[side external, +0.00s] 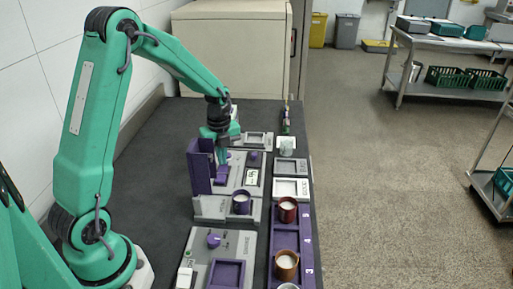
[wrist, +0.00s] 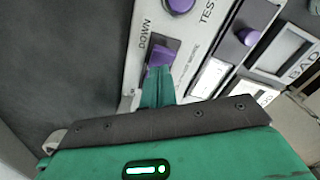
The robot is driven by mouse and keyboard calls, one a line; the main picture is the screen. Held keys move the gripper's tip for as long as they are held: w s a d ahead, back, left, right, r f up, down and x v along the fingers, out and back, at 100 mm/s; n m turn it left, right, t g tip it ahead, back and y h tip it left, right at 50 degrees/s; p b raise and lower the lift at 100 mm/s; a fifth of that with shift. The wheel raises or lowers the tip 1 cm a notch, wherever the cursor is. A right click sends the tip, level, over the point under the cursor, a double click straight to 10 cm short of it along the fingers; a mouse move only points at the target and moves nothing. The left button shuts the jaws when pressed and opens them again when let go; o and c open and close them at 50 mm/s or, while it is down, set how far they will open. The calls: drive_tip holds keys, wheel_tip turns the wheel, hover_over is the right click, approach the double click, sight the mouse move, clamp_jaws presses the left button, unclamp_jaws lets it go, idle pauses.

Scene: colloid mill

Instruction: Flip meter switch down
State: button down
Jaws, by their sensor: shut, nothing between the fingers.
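The meter panel is a grey unit (side external: 238,178) with purple parts and a small display, around the middle of the bench in the side view. In the wrist view its light face (wrist: 137,82) carries a purple rocker-like switch (wrist: 160,54) in a dark slot, with "DOWN" printed beside it. My gripper (wrist: 160,72) is shut and empty, its green fingertips right at the switch's near end. They seem to touch it, but contact is not certain. The side view shows my gripper (side external: 221,160) low over the panel, with the switch hard to make out there.
A purple upright plate (side external: 200,166) stands just left of my gripper. A purple cup (side external: 241,204) stands in front of the panel, with a purple rack (side external: 290,240) of cups to its right. A purple knob (wrist: 249,37) and a round button (wrist: 180,4) are near the switch.

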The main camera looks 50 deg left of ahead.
sight(223, 168)
drive_tip(key=shift+f, duration=1)
idle(0.8)
drive_tip(key=shift+r, duration=3.5)
drive_tip(key=shift+r, duration=0.1)
drive_tip(key=s+d+r+n+t, duration=0.3)
drive_tip(key=s+d+r+n, duration=0.45)
drive_tip(key=r+n, duration=0.25)
drive_tip(key=s+d+r+n+t, duration=0.2)
drive_tip(key=s+d+r+n, duration=0.1)
drive_tip(key=s+d+n, duration=0.4)
drive_tip(key=s+n, duration=0.3)
drive_tip(key=n, duration=0.1)
drive_tip(key=shift+s+r+t, duration=0.2)
drive_tip(key=shift+s+t, duration=0.1)
drive_tip(key=shift+s, duration=0.1)
